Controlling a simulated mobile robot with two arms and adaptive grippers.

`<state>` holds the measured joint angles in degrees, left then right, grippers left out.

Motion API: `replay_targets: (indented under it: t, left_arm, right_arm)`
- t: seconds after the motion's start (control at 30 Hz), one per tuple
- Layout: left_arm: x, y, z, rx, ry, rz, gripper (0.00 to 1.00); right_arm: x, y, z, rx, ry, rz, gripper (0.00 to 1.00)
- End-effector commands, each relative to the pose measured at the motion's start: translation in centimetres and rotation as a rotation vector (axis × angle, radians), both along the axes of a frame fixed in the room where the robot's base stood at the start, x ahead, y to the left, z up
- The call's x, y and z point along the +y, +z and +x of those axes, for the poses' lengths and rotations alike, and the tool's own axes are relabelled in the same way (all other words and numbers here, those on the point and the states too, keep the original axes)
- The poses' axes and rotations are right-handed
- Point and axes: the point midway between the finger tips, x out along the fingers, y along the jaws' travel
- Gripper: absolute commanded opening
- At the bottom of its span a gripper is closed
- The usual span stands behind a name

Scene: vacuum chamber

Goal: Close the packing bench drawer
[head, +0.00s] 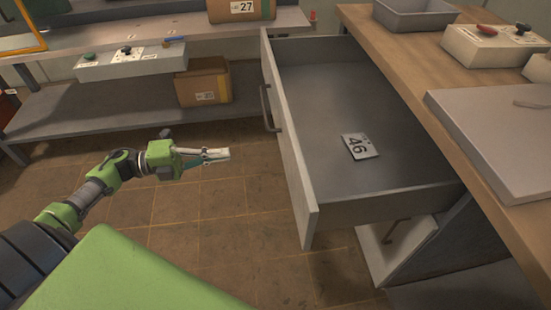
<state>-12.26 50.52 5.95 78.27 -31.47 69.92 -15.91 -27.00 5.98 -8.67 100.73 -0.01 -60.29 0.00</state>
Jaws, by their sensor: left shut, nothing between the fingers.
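The packing bench drawer (293,150) is pulled well out of the bench (400,70), toward the left. Its light front panel faces left and has a dark bar handle (268,108). A white tag marked 46 (360,146) lies inside on the drawer floor. My left gripper (226,154) is shut and empty, in front of the drawer's front panel and apart from it, to the left of and below the handle in the picture. My right gripper is not in view.
A lower drawer or door with a handle (397,230) shows under the open drawer. A grey tray (418,12) and a grey panel (490,125) lie on the benchtop. A shelf with boxes (203,82) stands at the back left. The tiled floor between is clear.

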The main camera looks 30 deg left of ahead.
Motion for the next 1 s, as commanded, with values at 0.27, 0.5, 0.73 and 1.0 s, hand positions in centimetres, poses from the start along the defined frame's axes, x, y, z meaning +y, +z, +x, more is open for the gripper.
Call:
replay_targets:
  t: [0.27, 0.5, 0.73, 1.0]
  left_arm:
    - [-3.5, 0.3, 2.2, -0.005, -0.005, -0.002, 0.0]
    - [-7.8, 0.3, 5.2, -0.005, -0.003, -0.004, 0.0]
    - [-10.6, 0.1, 7.1, -0.001, -0.001, -0.004, 0.0]
    - [-11.5, 0.1, 7.7, 0.001, 0.0, -0.002, 0.0]
  right_arm:
    - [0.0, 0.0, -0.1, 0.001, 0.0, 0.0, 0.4]
    - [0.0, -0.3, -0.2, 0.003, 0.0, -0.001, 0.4]
    - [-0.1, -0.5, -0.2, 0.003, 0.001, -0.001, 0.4]
    - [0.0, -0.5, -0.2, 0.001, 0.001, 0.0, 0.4]
